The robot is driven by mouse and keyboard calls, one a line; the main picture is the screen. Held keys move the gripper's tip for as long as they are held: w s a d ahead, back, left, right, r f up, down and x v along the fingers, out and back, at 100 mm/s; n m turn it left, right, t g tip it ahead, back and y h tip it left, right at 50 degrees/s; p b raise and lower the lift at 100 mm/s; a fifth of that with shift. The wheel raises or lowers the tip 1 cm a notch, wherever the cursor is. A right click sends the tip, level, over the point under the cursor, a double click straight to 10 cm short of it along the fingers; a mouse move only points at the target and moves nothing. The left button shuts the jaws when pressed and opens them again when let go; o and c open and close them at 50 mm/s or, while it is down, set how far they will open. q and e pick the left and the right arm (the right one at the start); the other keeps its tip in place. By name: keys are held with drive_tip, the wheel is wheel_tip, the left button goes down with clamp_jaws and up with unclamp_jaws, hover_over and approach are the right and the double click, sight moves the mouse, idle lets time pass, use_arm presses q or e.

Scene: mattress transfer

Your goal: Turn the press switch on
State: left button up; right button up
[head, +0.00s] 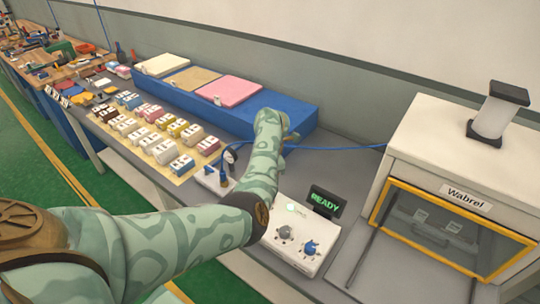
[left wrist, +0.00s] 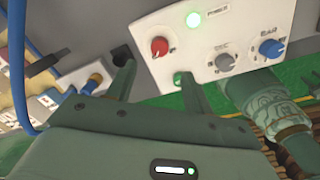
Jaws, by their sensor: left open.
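The white control box (head: 296,258) sits on the grey bench with a grey knob (head: 284,232), a blue knob (head: 310,248) and a black display (head: 326,202) reading READY in green. A small green lamp (left wrist: 193,19) glows at the top. In the head view my forearm hides most of this gripper.
A white press (head: 452,140) labelled Wabrel, with a yellow-framed window, stands at the right. A blue block (head: 190,96) with coloured pads and several small blocks fill the bench beyond.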

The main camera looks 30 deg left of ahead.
use_arm(q)
wheel_tip(320, 180, up, 7)
drive_tip(key=p, duration=0.1)
drive_tip(key=shift+p, duration=0.3)
drive_tip(key=shift+d+f, duration=0.1)
